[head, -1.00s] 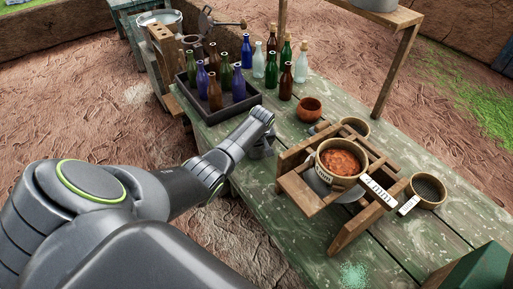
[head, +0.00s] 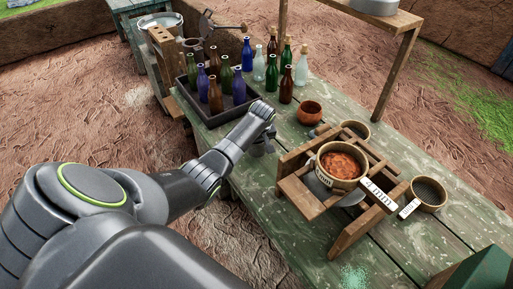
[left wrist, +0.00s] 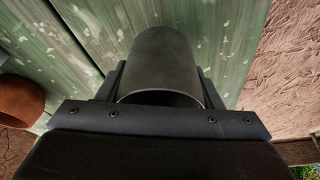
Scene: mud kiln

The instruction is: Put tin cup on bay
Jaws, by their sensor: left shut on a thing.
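My left gripper (head: 262,143) is at the near left edge of the green table, mostly hidden by my own wrist in the head view. In the left wrist view, it is shut on a dark grey metal tin cup (left wrist: 160,62), with a finger on either side. The cup's rounded body points away from the camera, and the table's planks show beyond it. I cannot tell whether the cup touches the table. Nothing in view is clearly marked as the bay. My right gripper is not in view.
A dark tray (head: 238,108) of bottles stands behind my left gripper. Right of it are an orange clay bowl (head: 310,112) and a wooden stand (head: 297,190) bearing a sieve (head: 342,165) with reddish contents. Another sieve (head: 429,192) lies at right. The front right planks are fairly clear.

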